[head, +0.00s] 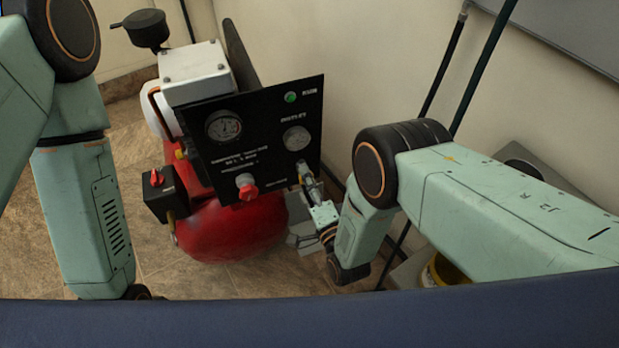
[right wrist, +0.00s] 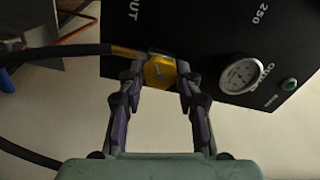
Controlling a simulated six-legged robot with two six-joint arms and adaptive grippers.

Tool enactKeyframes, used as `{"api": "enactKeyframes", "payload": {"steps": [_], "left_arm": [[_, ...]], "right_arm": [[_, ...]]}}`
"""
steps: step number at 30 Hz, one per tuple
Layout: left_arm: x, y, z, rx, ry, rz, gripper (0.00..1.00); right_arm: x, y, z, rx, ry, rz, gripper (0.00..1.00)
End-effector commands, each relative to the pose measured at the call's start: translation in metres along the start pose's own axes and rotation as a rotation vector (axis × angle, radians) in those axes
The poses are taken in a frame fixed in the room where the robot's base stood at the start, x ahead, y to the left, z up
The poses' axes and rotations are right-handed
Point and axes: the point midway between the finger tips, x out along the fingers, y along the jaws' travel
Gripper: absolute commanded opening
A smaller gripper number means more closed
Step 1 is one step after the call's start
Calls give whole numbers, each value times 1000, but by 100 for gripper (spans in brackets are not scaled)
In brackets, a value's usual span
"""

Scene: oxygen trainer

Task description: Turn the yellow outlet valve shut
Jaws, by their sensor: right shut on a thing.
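The yellow outlet valve (right wrist: 160,72) shows in the right wrist view on the black panel (right wrist: 205,25), near the end of a black hose (right wrist: 60,50). My right gripper (right wrist: 158,75) has its fingers on either side of the valve and is shut on it. In the head view my right gripper (head: 306,177) is at the lower right edge of the panel, and the valve is too small or covered to make out there. My left arm comes in from the left, but its gripper is out of the picture.
The panel bears two gauges, a green lamp (head: 290,97) and a red knob (head: 247,190). A red tank (head: 235,232) and a switch box (head: 163,191) stand below and left. The wall is close behind the panel. Bare floor (head: 135,190) lies left of the tank.

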Motion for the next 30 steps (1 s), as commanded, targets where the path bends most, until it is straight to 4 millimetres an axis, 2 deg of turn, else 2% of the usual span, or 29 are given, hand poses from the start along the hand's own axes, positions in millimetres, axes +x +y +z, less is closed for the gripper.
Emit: {"api": "enactKeyframes", "payload": {"steps": [30], "left_arm": [[-23,0,0,0,0,0,40]], "right_arm": [[0,0,2,966,-4,-1,3]]}}
